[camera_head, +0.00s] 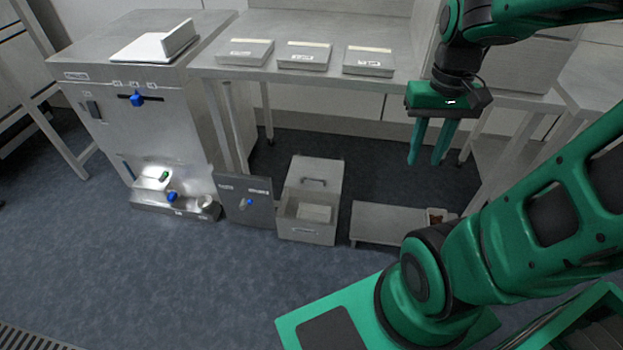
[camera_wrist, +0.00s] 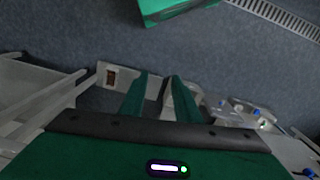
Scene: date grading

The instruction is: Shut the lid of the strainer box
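The strainer box (camera_head: 307,230) is a grey metal box on the floor, left of centre in the head view. Its lid (camera_head: 318,167), a grey panel with a dark bar handle (camera_head: 314,182), stands raised at the back. The front part of the box is open, and a pale block-like thing (camera_head: 314,212) shows inside. My gripper (camera_head: 426,163) hangs fingers down, well to the right of the box and above it. Its two green fingers are apart with nothing between them. The wrist view also shows the gripper (camera_wrist: 160,76) open, with a pale shape partly hidden behind the fingers.
A steel machine (camera_head: 150,130) stands at the left. Behind is a bench (camera_head: 225,70) with three flat trays. The floor in front is clear.

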